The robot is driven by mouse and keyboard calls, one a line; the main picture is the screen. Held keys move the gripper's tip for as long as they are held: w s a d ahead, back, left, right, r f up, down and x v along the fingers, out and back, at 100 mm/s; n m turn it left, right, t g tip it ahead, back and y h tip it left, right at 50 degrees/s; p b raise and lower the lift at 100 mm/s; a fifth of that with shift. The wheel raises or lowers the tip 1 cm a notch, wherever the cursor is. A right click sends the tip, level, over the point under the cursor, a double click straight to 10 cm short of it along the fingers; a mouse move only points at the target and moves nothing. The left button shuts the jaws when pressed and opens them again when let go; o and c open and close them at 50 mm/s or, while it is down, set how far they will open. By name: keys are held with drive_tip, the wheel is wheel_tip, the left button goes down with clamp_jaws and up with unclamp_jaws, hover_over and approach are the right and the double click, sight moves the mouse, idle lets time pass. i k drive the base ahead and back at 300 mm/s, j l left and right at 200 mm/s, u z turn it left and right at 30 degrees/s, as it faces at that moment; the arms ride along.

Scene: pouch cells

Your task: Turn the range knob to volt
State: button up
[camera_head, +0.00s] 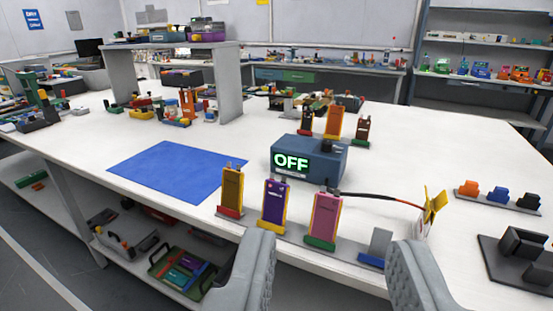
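A blue meter box (325,163) stands on the white bench, right of the blue mat. Its front display (291,162) reads OFF in green. A small dark knob-like part (327,146) sits on top of the box toward its right; its pointer and any range markings are too small to read. My gripper (332,240) is open and empty, its two grey fingers wide apart at the bottom of the view. The meter lies beyond the fingertips, apart from them.
Brown (231,187), purple (273,204) and pink (324,217) pouch cells stand upright in a front row, between my gripper and the meter. A dark-and-red lead (385,197) runs right to a yellow piece (434,204). More cells (334,122) stand behind. The blue mat (168,171) is clear.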

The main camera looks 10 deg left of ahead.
sight(327, 146)
drive_tip(key=i+l, duration=0.25)
drive_tip(key=i, duration=0.25)
drive_tip(key=i+l+u, duration=0.15)
drive_tip(key=i+l, duration=0.15)
drive_tip(key=i, duration=0.25)
